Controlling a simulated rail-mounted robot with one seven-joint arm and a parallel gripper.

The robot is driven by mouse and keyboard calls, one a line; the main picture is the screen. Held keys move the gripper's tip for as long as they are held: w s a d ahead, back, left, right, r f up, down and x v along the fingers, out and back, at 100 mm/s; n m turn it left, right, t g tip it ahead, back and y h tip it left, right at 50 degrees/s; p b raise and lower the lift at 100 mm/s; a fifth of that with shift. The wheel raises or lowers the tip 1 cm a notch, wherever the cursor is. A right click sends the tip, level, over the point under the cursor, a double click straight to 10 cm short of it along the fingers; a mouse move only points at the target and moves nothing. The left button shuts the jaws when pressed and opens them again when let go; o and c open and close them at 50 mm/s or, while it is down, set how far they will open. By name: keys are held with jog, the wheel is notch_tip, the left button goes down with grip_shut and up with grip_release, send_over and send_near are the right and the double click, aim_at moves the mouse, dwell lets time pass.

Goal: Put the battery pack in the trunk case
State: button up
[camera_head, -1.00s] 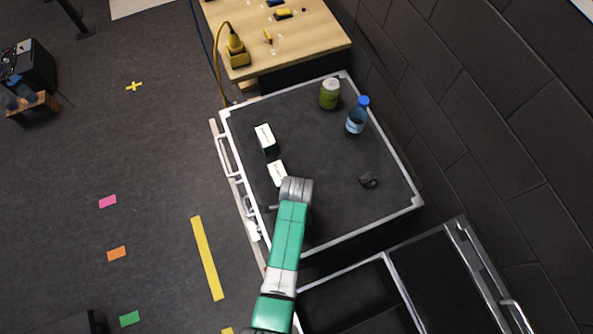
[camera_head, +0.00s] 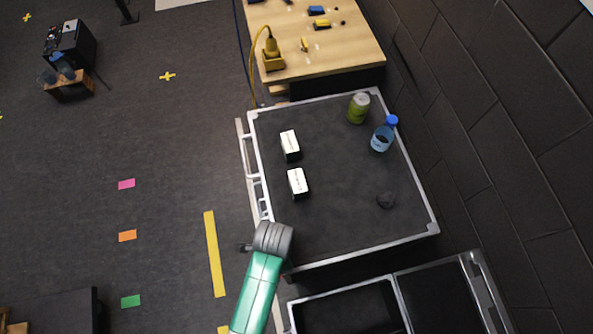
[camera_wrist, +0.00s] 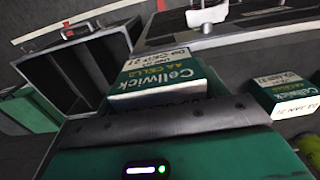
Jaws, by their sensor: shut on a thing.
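My gripper (camera_head: 272,240) is over the front left corner of the dark table, seen from above in the head view, its fingers hidden. In the wrist view a green and white battery pack (camera_wrist: 165,80), labelled Cellwick AA cells, sits right in front of the grey bar of my gripper (camera_wrist: 170,121), held by it. This pack is hidden in the head view. The trunk case (camera_head: 345,308) stands open, black inside with a metal rim, at the head view's bottom edge. In the wrist view the open case (camera_wrist: 80,68) is at upper left.
Two more white-topped packs (camera_head: 290,144) (camera_head: 298,183) stand on the silver-edged table (camera_head: 340,225); one like them (camera_wrist: 285,94) shows at right in the wrist view.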

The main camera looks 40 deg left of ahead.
jog(key=shift+s+a+r, duration=0.1)
jog(key=shift+s, duration=0.75)
jog(key=shift+s+a+r, duration=0.1)
jog(key=shift+s, duration=0.7)
